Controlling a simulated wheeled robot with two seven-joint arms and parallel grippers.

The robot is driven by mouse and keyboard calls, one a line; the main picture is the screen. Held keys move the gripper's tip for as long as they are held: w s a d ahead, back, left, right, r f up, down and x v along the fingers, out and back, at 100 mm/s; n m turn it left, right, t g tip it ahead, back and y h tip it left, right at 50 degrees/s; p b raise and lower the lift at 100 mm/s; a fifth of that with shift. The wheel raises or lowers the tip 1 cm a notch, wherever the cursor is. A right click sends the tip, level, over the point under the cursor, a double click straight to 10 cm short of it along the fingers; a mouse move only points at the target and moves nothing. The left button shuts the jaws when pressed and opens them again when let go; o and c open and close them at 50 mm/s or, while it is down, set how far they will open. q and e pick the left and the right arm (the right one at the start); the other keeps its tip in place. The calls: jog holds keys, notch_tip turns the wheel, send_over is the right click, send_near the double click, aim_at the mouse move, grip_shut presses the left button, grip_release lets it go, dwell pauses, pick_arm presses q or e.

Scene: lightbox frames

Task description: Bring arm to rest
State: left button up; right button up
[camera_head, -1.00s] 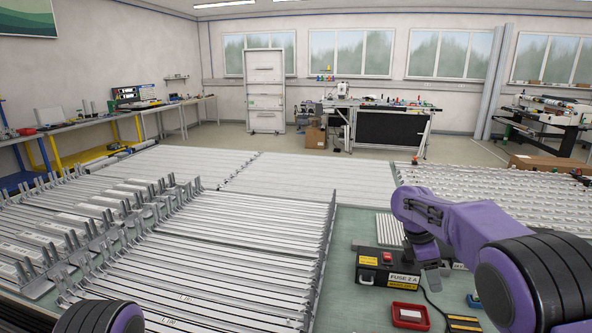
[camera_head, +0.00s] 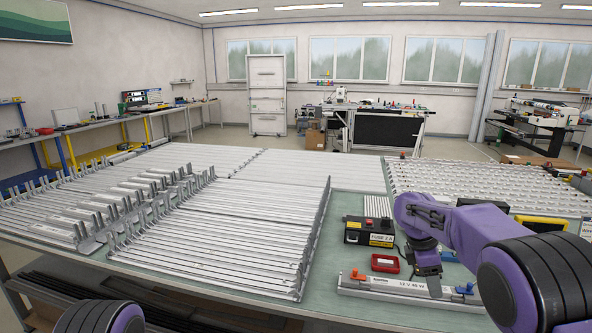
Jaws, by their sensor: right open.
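My right arm, purple with black bands, comes in from the right in the head view. Its gripper (camera_head: 428,266) points down over the right part of the table, near a small red tray (camera_head: 385,263) and behind a long silver bar (camera_head: 405,292) marked 12 V 40 W. The jaws are small and dark here; I see nothing held in them. Of my left arm only a purple and black link shows at the bottom left; its gripper is out of view.
The table (camera_head: 342,206) carries rows of silver profiles (camera_head: 235,220) at left and middle. A yellow-framed device (camera_head: 541,223) lies to the right. A narrow bare strip runs beside the profiles.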

jog(key=s+a+f+m+t+y+b, duration=0.1)
jog(key=s+f+m, duration=0.25)
jog(key=f, duration=0.65)
jog(key=s+a+f+m+y+b, duration=0.15)
jog(key=s+f, duration=0.25)
jog(key=f, duration=0.7)
jog(key=s+a+f+m+t+y+b, duration=0.1)
jog(key=s+a+f+m, duration=0.2)
jog(key=f, duration=0.7)
jog(key=s+d+f+m+t+b, duration=0.1)
jog(key=s+f+m, duration=0.35)
jog(key=s, duration=0.35)
jog(key=s+f+m+b, duration=0.1)
jog(key=s+f+m, duration=0.35)
jog(key=s, duration=0.35)
pick_arm(q)
notch_tip(320, 180, down, 7)
jog(key=shift+w+r+b, duration=0.2)
jog(key=shift+w+b, duration=0.15)
pick_arm(e)
jog(key=s+d+r+m+h, duration=0.1)
jog(key=s+m, duration=0.1)
jog(key=s, duration=0.4)
jog(key=s+d+m+t+h, duration=0.1)
jog(key=s+m+h, duration=0.1)
jog(key=s, duration=0.4)
jog(key=shift+r+m, duration=0.3)
jog(key=shift+r, duration=0.05)
